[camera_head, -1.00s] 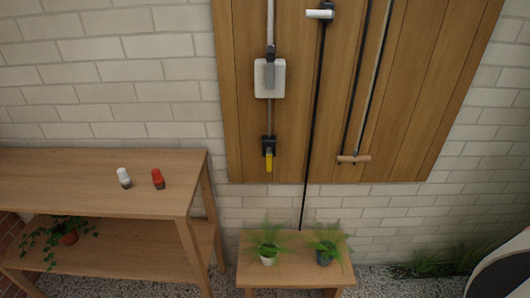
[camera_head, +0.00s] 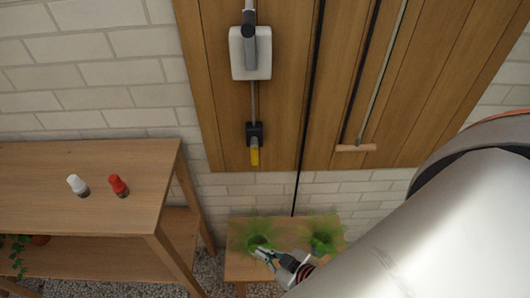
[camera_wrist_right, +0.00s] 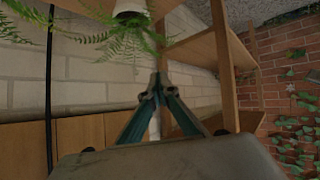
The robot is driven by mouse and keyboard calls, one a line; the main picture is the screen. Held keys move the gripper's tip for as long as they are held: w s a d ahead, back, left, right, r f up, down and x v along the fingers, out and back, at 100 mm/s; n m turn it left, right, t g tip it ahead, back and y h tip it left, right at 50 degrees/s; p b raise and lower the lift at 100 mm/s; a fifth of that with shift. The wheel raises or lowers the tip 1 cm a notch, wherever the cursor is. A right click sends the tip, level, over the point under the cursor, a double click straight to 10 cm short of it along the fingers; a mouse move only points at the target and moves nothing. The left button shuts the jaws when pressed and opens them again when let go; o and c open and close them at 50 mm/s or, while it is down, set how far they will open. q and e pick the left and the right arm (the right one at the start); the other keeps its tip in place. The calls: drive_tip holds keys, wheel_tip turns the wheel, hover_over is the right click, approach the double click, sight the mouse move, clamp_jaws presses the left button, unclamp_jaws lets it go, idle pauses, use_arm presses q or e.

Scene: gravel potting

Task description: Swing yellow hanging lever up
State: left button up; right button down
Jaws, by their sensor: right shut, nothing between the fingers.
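The yellow lever (camera_head: 254,157) hangs straight down from a black block (camera_head: 254,133) low on the wooden wall panel, in the head view. My right gripper (camera_head: 262,252) is shut and empty. In the head view it shows below the lever, in front of the small bench with the ferns, and apart from the lever. In the right wrist view its fingertips (camera_wrist_right: 158,78) meet with nothing between them. The lever does not show clearly in the wrist view. My left gripper is in neither view.
A grey box (camera_head: 251,53) sits above the lever on a rod. A wooden handle (camera_head: 356,148) hangs to the right. Two ferns stand on the low bench (camera_head: 238,270). A shelf (camera_head: 130,215) at left holds a white bottle (camera_head: 77,185) and a red bottle (camera_head: 118,186).

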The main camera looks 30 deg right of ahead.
drive_tip(key=shift+s+a, duration=0.1)
drive_tip(key=shift+s, duration=0.1)
